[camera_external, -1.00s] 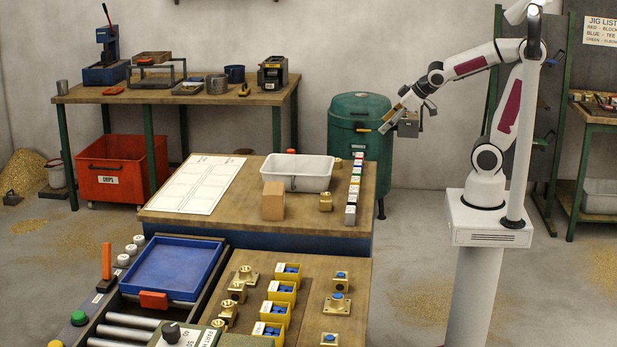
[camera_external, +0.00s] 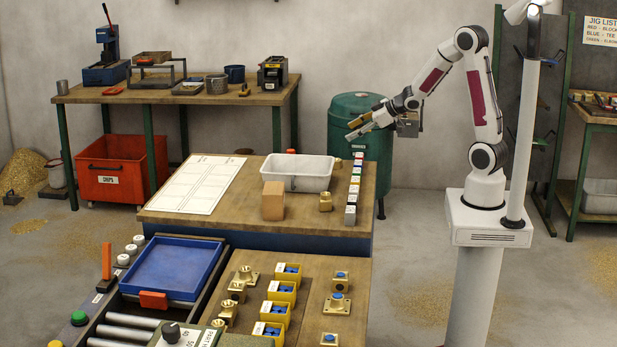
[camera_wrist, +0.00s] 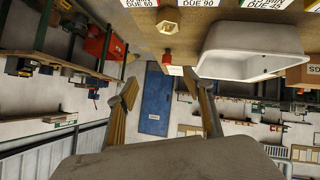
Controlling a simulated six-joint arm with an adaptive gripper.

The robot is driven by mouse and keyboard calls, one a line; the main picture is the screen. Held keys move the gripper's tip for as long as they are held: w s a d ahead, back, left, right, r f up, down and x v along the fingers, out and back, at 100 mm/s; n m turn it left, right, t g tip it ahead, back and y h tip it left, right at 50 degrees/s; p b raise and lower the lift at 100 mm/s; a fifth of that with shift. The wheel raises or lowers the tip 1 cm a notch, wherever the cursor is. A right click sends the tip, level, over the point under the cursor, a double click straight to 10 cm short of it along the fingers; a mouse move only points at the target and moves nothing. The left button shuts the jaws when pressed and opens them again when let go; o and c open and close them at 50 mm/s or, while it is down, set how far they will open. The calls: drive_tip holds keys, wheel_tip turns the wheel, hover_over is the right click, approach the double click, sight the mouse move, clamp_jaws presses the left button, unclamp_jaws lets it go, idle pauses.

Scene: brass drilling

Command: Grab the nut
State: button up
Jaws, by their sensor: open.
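A brass hexagonal nut (camera_wrist: 167,27) with a round centre shows near the top of the wrist view, on the wooden table top. My gripper (camera_wrist: 165,98) is open, with its two tan fingers spread apart and nothing between them. The nut is beyond the fingertips in that view, not touched. In the external view my gripper (camera_external: 352,131) hangs in the air above the back right of the middle table, pointing left and down. A brass fitting (camera_external: 326,202) stands on that table near the white tray; I cannot tell whether it is the same piece.
The white tray (camera_external: 298,172) is beside the nut; it also shows in the wrist view (camera_wrist: 252,50). A row of small labelled blocks (camera_external: 354,188) lines the table's right side. A green drum (camera_external: 360,105) is behind my gripper.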

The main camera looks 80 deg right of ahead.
sight(356, 157)
drive_tip(key=f+y, duration=0.1)
drive_tip(key=f, duration=0.1)
drive_tip(key=d+f+t+y, duration=0.1)
drive_tip(key=f, duration=0.2)
drive_tip(key=d+f+y, duration=0.1)
drive_tip(key=f, duration=0.2)
drive_tip(key=shift+w+n+t, duration=0.1)
drive_tip(key=shift+n+t, duration=0.2)
drive_tip(key=shift+t, duration=0.1)
drive_tip(key=shift+s+a+f+t+y, duration=0.15)
drive_tip(key=shift+s+f+t+y, duration=0.35)
drive_tip(key=shift+f+y, duration=0.4)
drive_tip(key=shift+r, duration=0.1)
drive_tip(key=shift+x, duration=1.25)
drive_tip(key=shift+w, duration=0.1)
